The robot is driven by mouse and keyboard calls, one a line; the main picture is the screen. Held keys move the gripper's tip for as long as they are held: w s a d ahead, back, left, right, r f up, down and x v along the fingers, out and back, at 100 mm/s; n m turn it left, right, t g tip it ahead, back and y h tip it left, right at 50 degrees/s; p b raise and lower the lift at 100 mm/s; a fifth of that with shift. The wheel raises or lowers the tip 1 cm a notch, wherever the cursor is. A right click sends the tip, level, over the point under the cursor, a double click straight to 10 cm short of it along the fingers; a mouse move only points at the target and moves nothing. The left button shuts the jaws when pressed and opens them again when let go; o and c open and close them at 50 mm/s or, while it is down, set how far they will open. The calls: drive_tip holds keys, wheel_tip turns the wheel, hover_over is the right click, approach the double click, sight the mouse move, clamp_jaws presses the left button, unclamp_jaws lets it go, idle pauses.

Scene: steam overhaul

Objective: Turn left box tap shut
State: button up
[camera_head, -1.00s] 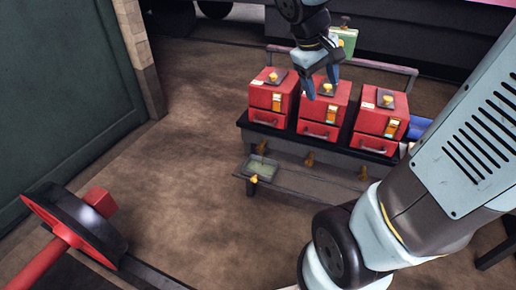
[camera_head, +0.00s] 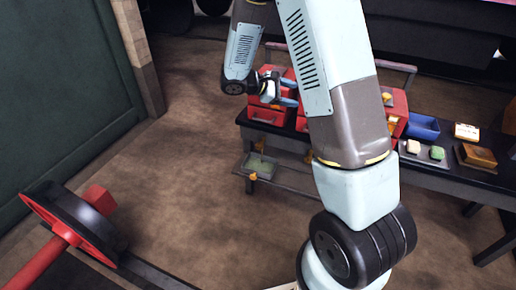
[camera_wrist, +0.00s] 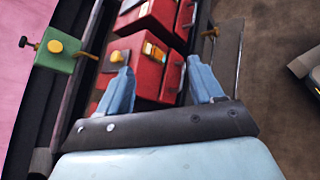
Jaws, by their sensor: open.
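The left red box (camera_head: 262,114) stands at the left end of the dark bench, partly hidden by my gripper (camera_head: 289,92). My gripper is open, its blue fingers pointing right over this box. In the wrist view, the open fingers (camera_wrist: 161,80) frame a red box (camera_wrist: 141,74) with a yellow knob (camera_wrist: 117,57) by the left fingertip. I cannot tell which box this is, or whether finger and knob touch. A brass tap (camera_head: 259,147) shows small below the left box on the bench front. The left box's top is mostly hidden.
My arm hides the middle box and much of the right one (camera_head: 397,105). A green block (camera_wrist: 60,50) with a brass rod stands beside the boxes. A blue bin (camera_head: 422,126) and small tray (camera_head: 424,154) are at right. Open floor lies in front.

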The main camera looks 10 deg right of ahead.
drive_tip(key=w+a+f+n+t+h, duration=0.1)
drive_tip(key=w+a+f+n+t, duration=0.15)
drive_tip(key=f, duration=0.45)
drive_tip(key=w+a+f+n+t+h, duration=0.1)
drive_tip(key=w+a+f+n+t, duration=0.1)
drive_tip(key=w+f+n, duration=0.3)
drive_tip(key=w+a+f+n+t, duration=0.2)
drive_tip(key=f+t, duration=0.1)
drive_tip(key=f, duration=0.5)
drive_tip(key=n+t+y, duration=0.5)
drive_tip(key=n+t, duration=0.2)
drive_tip(key=n, duration=0.1)
approach(259, 148)
drive_tip(key=x, duration=1)
drive_tip(key=shift+w+d, duration=0.15)
drive_tip(key=shift+w, duration=0.25)
drive_tip(key=shift+c, duration=0.5)
